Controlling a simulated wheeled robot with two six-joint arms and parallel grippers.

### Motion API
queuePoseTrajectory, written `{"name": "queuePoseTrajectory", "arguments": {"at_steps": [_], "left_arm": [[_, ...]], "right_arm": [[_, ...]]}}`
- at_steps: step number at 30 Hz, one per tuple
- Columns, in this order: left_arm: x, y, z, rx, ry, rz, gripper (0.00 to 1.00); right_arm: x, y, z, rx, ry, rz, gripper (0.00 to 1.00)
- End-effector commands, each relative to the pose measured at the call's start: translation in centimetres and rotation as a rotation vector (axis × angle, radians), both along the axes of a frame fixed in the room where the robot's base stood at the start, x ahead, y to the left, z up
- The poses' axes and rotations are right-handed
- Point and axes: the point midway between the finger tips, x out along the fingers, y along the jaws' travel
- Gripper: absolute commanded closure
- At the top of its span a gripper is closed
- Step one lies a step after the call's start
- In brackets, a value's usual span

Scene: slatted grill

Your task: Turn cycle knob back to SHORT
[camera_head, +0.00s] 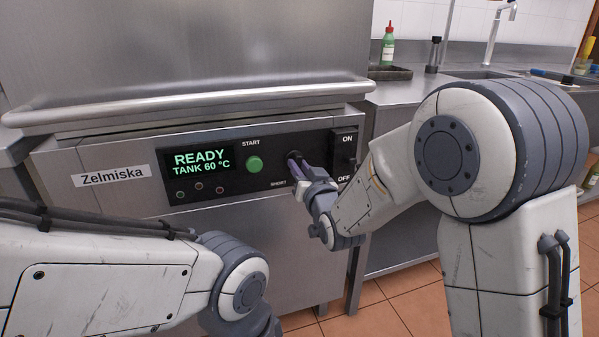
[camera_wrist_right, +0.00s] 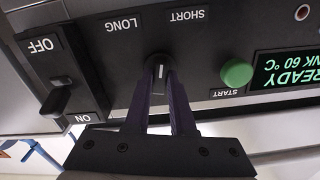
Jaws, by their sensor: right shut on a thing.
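The cycle knob (camera_wrist_right: 159,68) is black with a short white mark and sits on the black control panel. In the right wrist view, which is upside down, the mark stands nearly upright in the picture. The LONG label (camera_wrist_right: 123,24) is to its left and the SHORT label (camera_wrist_right: 187,15) to its right. My right gripper (camera_wrist_right: 162,84) is shut on the knob, one dark finger on each side. In the head view my right gripper (camera_head: 293,159) reaches the panel from the right and largely hides the knob. My left gripper is out of view; only its arm shows.
A green START button (camera_head: 254,164) and a lit display (camera_head: 201,165) reading READY, TANK 60 °C are left of the knob. An ON/OFF rocker switch (camera_head: 346,155) is close on the right. A steel handle bar (camera_head: 190,104) runs above the panel.

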Motion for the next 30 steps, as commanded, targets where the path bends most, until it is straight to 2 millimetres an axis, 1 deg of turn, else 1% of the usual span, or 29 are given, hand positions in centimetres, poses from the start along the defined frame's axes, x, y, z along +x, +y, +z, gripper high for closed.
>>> {"name": "queuePoseTrajectory", "arguments": {"at_steps": [1, 6, 15, 21, 30], "left_arm": [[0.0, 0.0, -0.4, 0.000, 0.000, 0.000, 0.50], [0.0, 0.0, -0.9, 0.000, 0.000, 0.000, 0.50], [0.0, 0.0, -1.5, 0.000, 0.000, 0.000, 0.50], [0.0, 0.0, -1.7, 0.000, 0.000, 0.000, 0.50], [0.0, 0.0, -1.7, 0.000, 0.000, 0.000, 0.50]], "right_arm": [[0.0, 0.0, -0.1, 0.041, 0.011, 0.000, 1.00], [0.0, 0.0, -0.1, 0.170, 0.053, 0.000, 1.00], [0.0, -0.1, 0.0, 0.327, 0.104, -0.002, 1.00], [0.0, -0.1, 0.0, 0.374, 0.121, -0.001, 1.00], [0.0, -0.1, 0.0, 0.390, 0.127, -0.002, 1.00]]}}
